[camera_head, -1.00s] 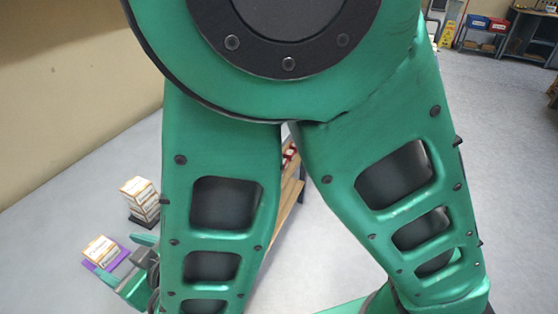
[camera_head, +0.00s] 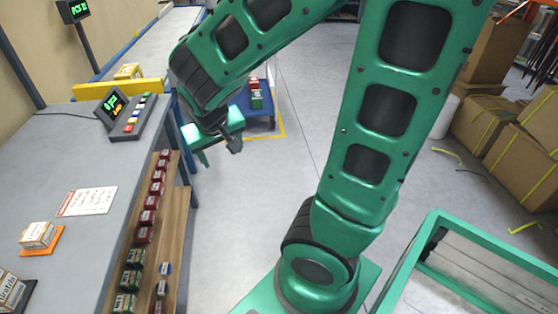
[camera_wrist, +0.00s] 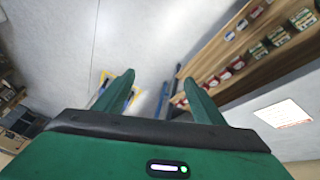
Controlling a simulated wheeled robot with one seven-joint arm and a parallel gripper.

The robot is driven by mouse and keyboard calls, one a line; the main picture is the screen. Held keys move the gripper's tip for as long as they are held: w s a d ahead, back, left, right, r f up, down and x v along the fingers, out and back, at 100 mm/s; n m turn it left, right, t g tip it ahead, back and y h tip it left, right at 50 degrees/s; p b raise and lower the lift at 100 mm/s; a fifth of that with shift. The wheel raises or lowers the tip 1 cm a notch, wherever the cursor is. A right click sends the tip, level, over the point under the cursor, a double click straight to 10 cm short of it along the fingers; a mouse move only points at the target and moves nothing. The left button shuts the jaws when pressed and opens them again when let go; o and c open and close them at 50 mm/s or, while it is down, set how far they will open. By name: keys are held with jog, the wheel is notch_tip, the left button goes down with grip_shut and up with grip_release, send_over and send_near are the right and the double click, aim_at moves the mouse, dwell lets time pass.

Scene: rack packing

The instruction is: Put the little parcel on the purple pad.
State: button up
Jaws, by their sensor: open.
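A small white and orange box (camera_head: 37,235), which may be the little parcel, sits on an orange pad (camera_head: 43,249) on the grey bench at the left. Part of another box stack (camera_head: 10,291) shows on a dark pad at the lower left edge. The purple pad is in neither current view. My gripper (camera_head: 220,151) is over the floor beyond the bench's right side, away from the boxes. In the wrist view, my gripper (camera_wrist: 158,84) has its fingers wide apart with nothing between them.
The grey bench (camera_head: 75,150) carries a paper sheet (camera_head: 88,201) and a display unit (camera_head: 125,111). A wooden shelf (camera_head: 178,215) with small red and green packs runs along its side. A blue platform (camera_head: 262,117) stands beyond. Cartons (camera_head: 490,130) are at right; the middle floor is clear.

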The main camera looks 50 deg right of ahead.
jog(key=s+d+r+m+g+y, duration=0.1)
jog(key=s+d+r+g, duration=0.1)
jog(key=s, duration=0.7)
jog(key=s+d+r+m+g+y, duration=0.1)
jog(key=s+d, duration=0.3)
jog(key=s, duration=0.6)
jog(key=shift+r+m+g+y, duration=0.4)
jog(key=shift+m+g+y, duration=0.1)
jog(key=shift+y, duration=0.2)
